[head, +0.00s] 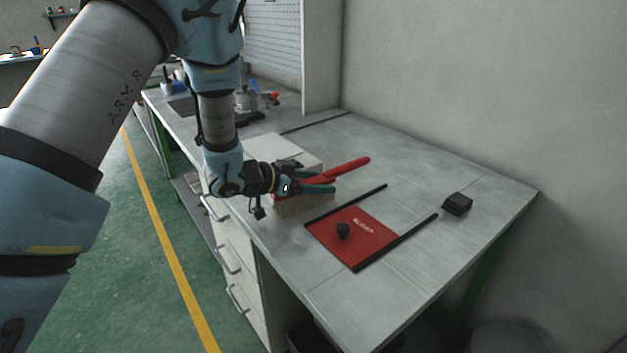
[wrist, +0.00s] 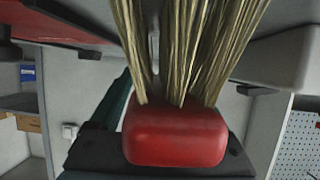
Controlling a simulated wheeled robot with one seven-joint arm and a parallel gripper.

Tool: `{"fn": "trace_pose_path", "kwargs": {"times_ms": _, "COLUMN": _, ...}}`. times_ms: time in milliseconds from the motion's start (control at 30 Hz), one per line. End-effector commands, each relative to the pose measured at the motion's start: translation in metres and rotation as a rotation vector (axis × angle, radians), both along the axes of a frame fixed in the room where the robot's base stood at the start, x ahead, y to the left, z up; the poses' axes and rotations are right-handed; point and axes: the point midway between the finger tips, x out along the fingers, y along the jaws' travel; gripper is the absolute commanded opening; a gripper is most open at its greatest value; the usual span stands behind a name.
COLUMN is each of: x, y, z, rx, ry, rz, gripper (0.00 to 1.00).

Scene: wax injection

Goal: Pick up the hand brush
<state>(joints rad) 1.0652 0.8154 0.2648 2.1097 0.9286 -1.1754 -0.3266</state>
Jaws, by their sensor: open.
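The hand brush has a red handle (head: 347,168) pointing right and pale tan bristles (head: 305,206) hanging toward the table. My gripper (head: 333,183) is open at the brush, with its teal fingers beside the red body. In the wrist view the brush's red body (wrist: 175,135) is very close, with its bristles (wrist: 185,45) reaching to the top. I cannot tell whether the fingers touch the brush.
A pale box (head: 280,148) stands just behind the brush. A red plate (head: 362,243) with a black knob (head: 343,231) lies between black strips to the right. A small black block (head: 458,203) sits farther right. The tabletop (head: 420,185) between is mostly clear.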

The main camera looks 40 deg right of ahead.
Motion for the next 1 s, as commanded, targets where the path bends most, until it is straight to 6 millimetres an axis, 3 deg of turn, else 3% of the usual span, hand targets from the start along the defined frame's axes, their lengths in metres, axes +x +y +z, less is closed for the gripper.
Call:
{"fn": "trace_pose_path", "kwargs": {"times_ms": 133, "x": 0.0002, "y": 0.0003, "z": -0.0001, "rx": 0.000, "ry": 0.000, "rz": 0.001, "gripper": 0.78}}
{"fn": "trace_pose_path", "kwargs": {"times_ms": 800, "x": 0.0004, "y": 0.0006, "z": 0.0003, "rx": 0.000, "ry": 0.000, "rz": 0.001, "gripper": 0.02}}
{"fn": "trace_pose_path", "kwargs": {"times_ms": 1000, "x": 0.0004, "y": 0.0006, "z": 0.0003, "rx": 0.000, "ry": 0.000, "rz": 0.001, "gripper": 0.00}}
